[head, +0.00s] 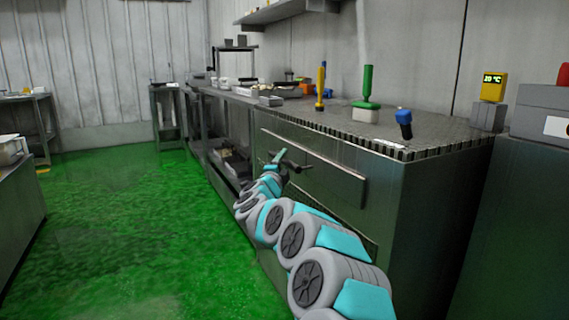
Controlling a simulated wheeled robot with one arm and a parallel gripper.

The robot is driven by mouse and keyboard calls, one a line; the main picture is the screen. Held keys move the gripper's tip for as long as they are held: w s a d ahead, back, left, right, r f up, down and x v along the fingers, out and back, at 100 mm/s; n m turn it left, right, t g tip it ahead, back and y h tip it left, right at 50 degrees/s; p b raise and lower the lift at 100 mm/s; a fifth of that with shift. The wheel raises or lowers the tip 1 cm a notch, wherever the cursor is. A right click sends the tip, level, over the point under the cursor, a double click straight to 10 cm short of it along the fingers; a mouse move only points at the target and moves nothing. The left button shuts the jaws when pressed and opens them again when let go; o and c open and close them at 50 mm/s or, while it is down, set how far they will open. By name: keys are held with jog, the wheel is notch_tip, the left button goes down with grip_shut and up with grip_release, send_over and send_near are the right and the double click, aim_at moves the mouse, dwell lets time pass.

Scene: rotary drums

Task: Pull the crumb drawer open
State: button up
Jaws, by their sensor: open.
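A metal cabinet (425,215) stands at the right with a tiled top. Its front carries a wide panel with a long horizontal bar (335,172), which looks like a drawer front and handle. No label shows which part is the crumb drawer. A dark edge (372,248) shows lower on the front, mostly hidden behind my arm. My gripper (291,160) is open and empty, in front of the bar's left half in the picture. I cannot tell whether it touches the bar. No drawer is visibly pulled out.
On the cabinet top stand a green-handled tool (367,88), a yellow-handled tool (321,85) and a blue-topped knob (404,118). A yellow display (493,87) stands at the right. The green floor (130,215) left of the cabinet is clear. A grey counter (20,200) borders it.

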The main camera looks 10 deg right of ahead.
grip_shut()
dwell(0.6)
dwell(0.9)
